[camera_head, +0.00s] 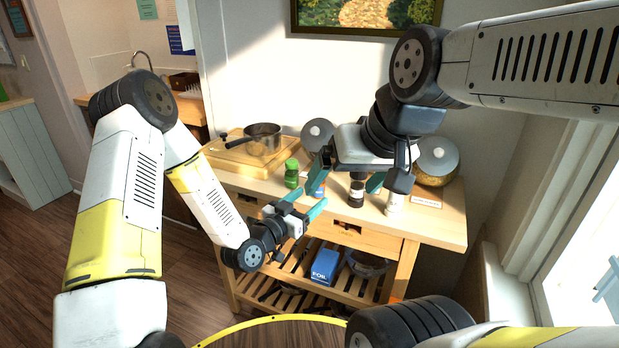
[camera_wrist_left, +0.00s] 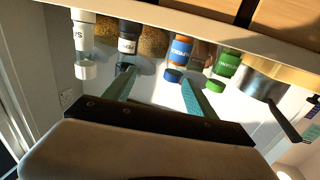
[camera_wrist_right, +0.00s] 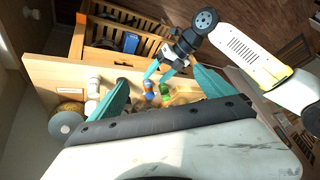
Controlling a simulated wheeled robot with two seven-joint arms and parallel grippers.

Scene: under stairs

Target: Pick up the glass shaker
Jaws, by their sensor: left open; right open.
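Several shakers stand in a row on the wooden table: a green one (camera_head: 291,172), a blue and orange one (camera_head: 319,186), a black-labelled one (camera_head: 357,189) and a white one (camera_head: 394,204). In the left wrist view, a brownish see-through shaker (camera_wrist_left: 199,55) stands between the blue one (camera_wrist_left: 180,50) and the green one (camera_wrist_left: 226,66). My left gripper (camera_head: 308,200) is open and empty at the table's front edge, before the shakers. My right gripper (camera_head: 341,187) is open above the row, its fingers pointing down. It partly hides the shakers in the head view.
A pot (camera_head: 263,136) sits on a cutting board (camera_head: 238,153) at the table's left. A round jar (camera_head: 437,162) stands at the right near the wall. The lower shelf holds a blue foil box (camera_head: 324,262). My two grippers are close together.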

